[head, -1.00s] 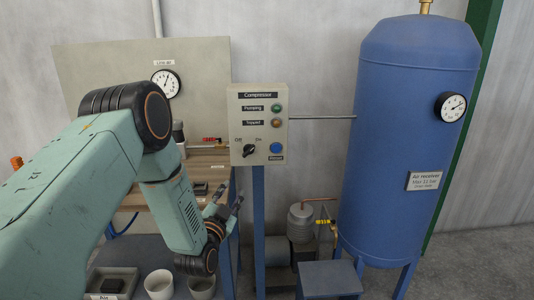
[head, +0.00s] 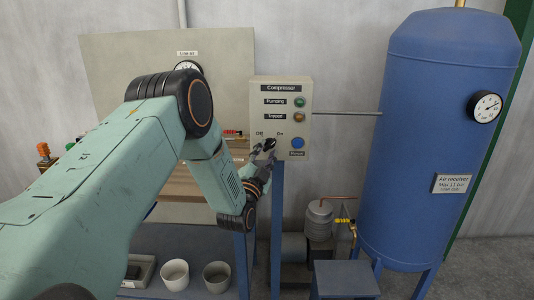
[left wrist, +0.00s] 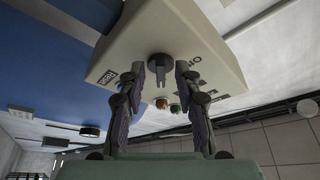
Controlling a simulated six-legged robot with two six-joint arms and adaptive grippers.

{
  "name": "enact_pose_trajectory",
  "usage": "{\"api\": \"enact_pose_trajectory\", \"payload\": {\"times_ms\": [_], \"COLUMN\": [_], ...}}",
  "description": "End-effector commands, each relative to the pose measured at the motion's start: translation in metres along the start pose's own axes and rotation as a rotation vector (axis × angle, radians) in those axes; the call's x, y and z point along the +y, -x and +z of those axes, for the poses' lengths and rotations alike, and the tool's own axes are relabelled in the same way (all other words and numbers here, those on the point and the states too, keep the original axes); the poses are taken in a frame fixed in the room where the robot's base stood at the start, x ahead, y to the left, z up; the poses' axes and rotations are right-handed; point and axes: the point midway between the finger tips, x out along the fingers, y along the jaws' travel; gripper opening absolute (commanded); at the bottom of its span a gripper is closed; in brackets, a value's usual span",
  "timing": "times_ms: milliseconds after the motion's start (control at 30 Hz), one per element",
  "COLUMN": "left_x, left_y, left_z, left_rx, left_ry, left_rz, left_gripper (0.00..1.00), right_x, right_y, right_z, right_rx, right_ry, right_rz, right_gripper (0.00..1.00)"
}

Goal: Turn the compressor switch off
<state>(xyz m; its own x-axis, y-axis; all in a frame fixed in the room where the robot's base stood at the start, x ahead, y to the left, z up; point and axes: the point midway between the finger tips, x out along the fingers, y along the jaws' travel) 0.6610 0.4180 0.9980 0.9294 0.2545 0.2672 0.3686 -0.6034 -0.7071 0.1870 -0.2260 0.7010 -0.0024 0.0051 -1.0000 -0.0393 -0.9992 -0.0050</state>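The compressor switch is a black rotary knob (head: 269,143) on the front of a beige control box (head: 283,95), between "Off" and "On" labels. In the left wrist view the knob (left wrist: 160,64) stands between my fingertips. I cannot tell clearly which label it points to. My left gripper (head: 263,152) is at the knob, its fingers open on either side. In the left wrist view my left gripper (left wrist: 160,70) shows a gap between each fingertip and the knob. My right gripper is not in view.
A blue button (head: 297,143) is close right of the knob, with green (head: 299,102) and orange (head: 299,117) lamps above. A blue air receiver tank (head: 435,130) stands at right. A workbench with a grey board (head: 120,75) is at left. Pots (head: 217,277) stand low.

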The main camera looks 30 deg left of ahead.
Motion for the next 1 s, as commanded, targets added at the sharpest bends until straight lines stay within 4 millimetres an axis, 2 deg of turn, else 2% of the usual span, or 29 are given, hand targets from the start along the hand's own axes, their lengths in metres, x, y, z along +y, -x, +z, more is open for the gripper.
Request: {"api": "enact_pose_trajectory", "payload": {"times_ms": [167,367,733,1000], "left_x": [0.0016,0.0017,0.0015,0.001], "left_y": [-0.0081,-0.0084,-0.0081,-0.0086], "left_z": [-0.0013,-0.0013,-0.0014,-0.0018], "left_rx": [0.001,0.001,0.002,0.003], "left_ry": [0.0,0.001,0.001,0.001], "left_rz": [0.002,0.002,0.001,0.0], "left_gripper": [0.33,0.33,0.02,0.0], "right_x": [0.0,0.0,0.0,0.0], "right_y": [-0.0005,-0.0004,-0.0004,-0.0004], "right_z": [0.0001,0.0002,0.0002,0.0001], "right_rx": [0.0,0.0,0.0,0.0], "right_ry": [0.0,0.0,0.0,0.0], "right_rz": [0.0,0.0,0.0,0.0], "right_gripper": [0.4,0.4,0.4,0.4]}}
